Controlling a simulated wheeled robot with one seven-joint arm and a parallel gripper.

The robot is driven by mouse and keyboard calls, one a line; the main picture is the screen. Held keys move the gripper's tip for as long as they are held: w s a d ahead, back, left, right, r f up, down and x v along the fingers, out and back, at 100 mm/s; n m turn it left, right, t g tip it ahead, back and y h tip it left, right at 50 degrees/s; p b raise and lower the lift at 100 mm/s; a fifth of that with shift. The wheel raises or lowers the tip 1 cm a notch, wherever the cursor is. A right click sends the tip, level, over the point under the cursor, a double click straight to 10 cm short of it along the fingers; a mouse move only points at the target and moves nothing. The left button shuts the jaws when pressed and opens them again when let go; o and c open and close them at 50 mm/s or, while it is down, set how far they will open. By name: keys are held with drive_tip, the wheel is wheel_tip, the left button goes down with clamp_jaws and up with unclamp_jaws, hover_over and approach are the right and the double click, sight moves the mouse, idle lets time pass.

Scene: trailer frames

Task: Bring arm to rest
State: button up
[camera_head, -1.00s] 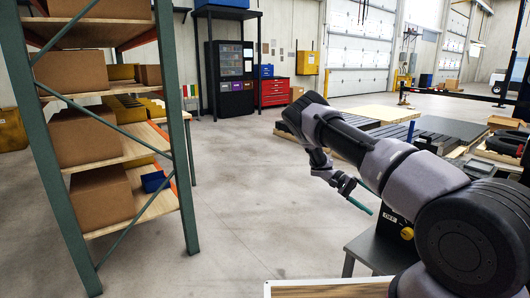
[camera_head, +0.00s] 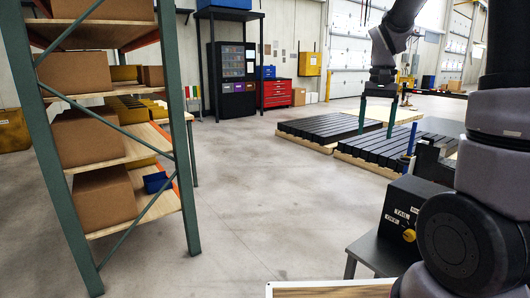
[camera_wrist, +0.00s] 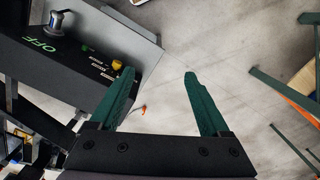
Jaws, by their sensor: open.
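My gripper (camera_head: 375,115) hangs from my raised arm at the upper right of the head view, its two green fingers pointing down and apart. In the wrist view my gripper (camera_wrist: 158,75) is open, with only bare concrete floor between its fingers. A dark control box (camera_head: 408,212) with a yellow knob and "TAIL" and "OFF" labels stands on a grey stand at the lower right of the head view. The same kind of box (camera_wrist: 75,60) shows at the left of the wrist view, beside the left finger.
A green-framed shelf (camera_head: 178,130) with cardboard boxes stands at the left. Black slatted pallets (camera_head: 325,127) lie on the floor beyond my gripper. A red tool chest (camera_head: 277,93) stands at the back. A wood-topped surface (camera_head: 330,289) is at the bottom edge. The middle floor is clear.

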drive_tip(key=s+a+r+t, duration=0.2)
drive_tip(key=s+r+t, duration=0.2)
drive_tip(key=s, duration=0.4)
drive_tip(key=s+a+r+n+t+y, duration=0.1)
drive_tip(key=s+a+r+t, duration=0.2)
drive_tip(key=s+r, duration=0.3)
drive_tip(key=shift+s+a+t+y, duration=0.35)
drive_tip(key=shift+s+t, duration=0.15)
drive_tip(key=shift+s, duration=0.5)
